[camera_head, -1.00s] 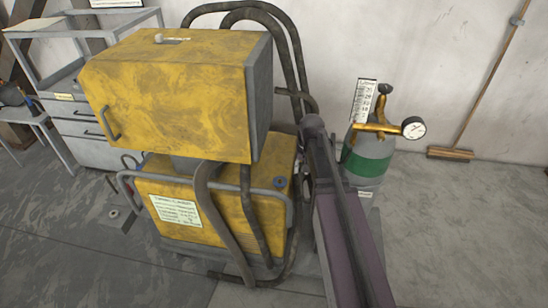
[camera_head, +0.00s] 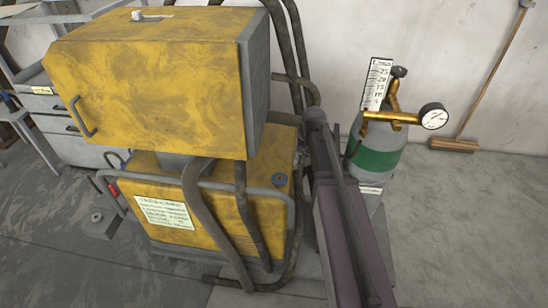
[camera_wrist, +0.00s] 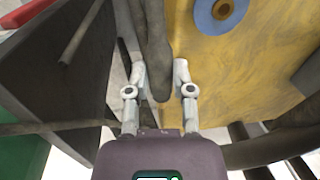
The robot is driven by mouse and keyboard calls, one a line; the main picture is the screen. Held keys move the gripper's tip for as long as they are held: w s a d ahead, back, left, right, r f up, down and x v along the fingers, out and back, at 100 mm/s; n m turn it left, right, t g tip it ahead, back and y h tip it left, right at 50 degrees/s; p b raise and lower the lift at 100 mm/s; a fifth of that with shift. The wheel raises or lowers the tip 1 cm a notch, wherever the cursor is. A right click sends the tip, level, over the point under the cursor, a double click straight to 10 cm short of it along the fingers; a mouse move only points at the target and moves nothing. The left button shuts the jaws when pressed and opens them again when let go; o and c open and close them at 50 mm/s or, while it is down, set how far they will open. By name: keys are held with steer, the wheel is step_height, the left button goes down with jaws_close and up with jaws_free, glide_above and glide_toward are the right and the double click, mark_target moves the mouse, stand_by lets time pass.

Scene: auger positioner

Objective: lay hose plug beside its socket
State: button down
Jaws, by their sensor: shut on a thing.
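In the wrist view my gripper (camera_wrist: 159,75) has a finger on each side of a dark grey-brown hose end (camera_wrist: 156,50) and is shut on it. The hose end is rounded and points down in the picture, beside a yellow panel (camera_wrist: 245,70). In the head view a blue round fitting (camera_head: 279,180) is on the lower yellow case (camera_head: 225,215). The gripper is hidden there behind my arm and the machine.
A large yellow box (camera_head: 150,85) overhangs the lower case. Dark hoses (camera_head: 205,210) hang in front of the case. A green-banded gas cylinder (camera_head: 374,158) with a gauge (camera_head: 433,116) stands right of my arm. A broom (camera_head: 455,144) leans on the wall. Floor at right is clear.

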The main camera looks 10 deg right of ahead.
steer(key=shift+w+f+b, duration=0.15)
steer(key=shift+f+b, duration=0.2)
steer(key=shift+f, duration=0.2)
steer(key=shift+w+f+b, duration=0.15)
steer(key=shift+f+b, duration=0.2)
steer(key=shift+f, duration=0.2)
steer(key=shift+a, duration=0.1)
steer(key=shift+w, duration=0.15)
steer(key=b, duration=0.1)
glide_above(277, 153)
steer(key=shift+w+d+f, duration=0.1)
steer(key=shift+d+f, duration=0.15)
steer(key=shift+f, duration=0.45)
steer(key=shift+f+b, duration=0.1)
steer(key=shift+b, duration=0.2)
steer(key=shift+f+b, duration=1.7)
steer(key=shift+f, duration=0.15)
steer(key=shift+c, duration=2.4)
jaws_free()
